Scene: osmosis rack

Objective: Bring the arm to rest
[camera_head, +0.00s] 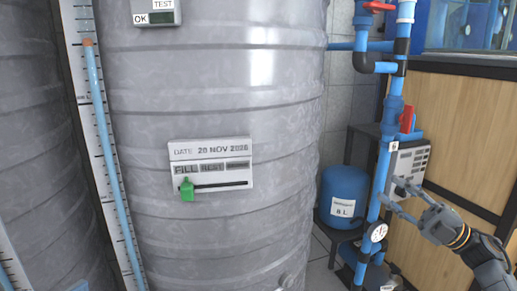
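My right arm comes in from the lower right. Its gripper (391,191) is open, with two thin grey fingers spread apart and pointing left. I see nothing held between them. The fingers show in front of the blue pipe area and a grey vented box (411,162); I cannot tell whether they touch either. My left gripper does not show.
A large grey ribbed tank (220,95) fills the middle, with a label plate (215,152) and green slider (187,190). A vertical blue pipe (382,165) with a red-handled valve (407,118), a gauge (377,232) and a small blue tank (343,190) stand near my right gripper.

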